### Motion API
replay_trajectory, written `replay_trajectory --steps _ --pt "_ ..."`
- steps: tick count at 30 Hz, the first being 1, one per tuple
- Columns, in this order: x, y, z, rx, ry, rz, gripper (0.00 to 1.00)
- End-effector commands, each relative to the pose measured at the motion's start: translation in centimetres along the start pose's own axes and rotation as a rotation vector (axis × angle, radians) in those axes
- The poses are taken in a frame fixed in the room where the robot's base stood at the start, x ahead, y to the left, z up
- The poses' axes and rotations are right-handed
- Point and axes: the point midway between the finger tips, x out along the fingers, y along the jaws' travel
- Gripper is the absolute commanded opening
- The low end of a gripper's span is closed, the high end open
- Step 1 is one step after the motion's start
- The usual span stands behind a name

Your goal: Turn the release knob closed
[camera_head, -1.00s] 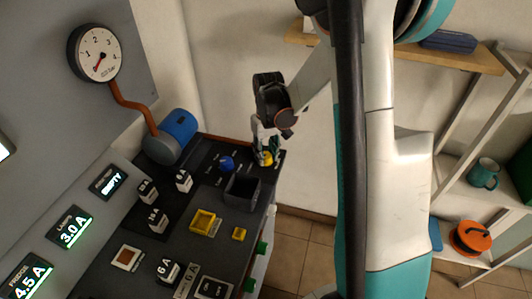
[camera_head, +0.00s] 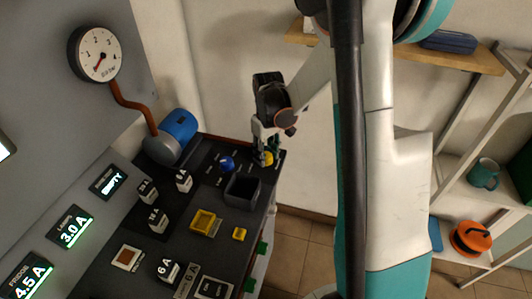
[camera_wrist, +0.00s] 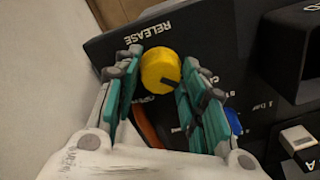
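The release knob (camera_wrist: 160,68) is yellow and round, with a dark mark on its lower right side in the wrist view. It sits by the RELEASE label at the panel's edge. In the head view the knob (camera_head: 267,158) shows at the far right corner of the dark console, partly hidden by my fingers. My gripper (camera_wrist: 163,62) points down at it, one teal-padded finger on each side. The pads appear to touch the knob's sides, so the gripper looks shut on it.
A blue knob (camera_head: 226,163) and a dark open box (camera_head: 242,190) are close to my gripper on the console. A pressure gauge (camera_head: 97,54) with a copper pipe is on the wall. A shelf with a teal mug (camera_head: 484,173) stands at right.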

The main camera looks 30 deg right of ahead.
Motion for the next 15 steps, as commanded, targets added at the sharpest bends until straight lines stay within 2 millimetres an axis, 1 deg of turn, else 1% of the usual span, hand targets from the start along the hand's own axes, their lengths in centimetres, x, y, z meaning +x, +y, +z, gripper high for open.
replay_trajectory --steps 11,15 --pt "-0.1 0.0 0.0 0.001 0.000 0.000 0.54" --pt "-1.0 0.0 0.0 0.001 0.000 0.000 0.54"
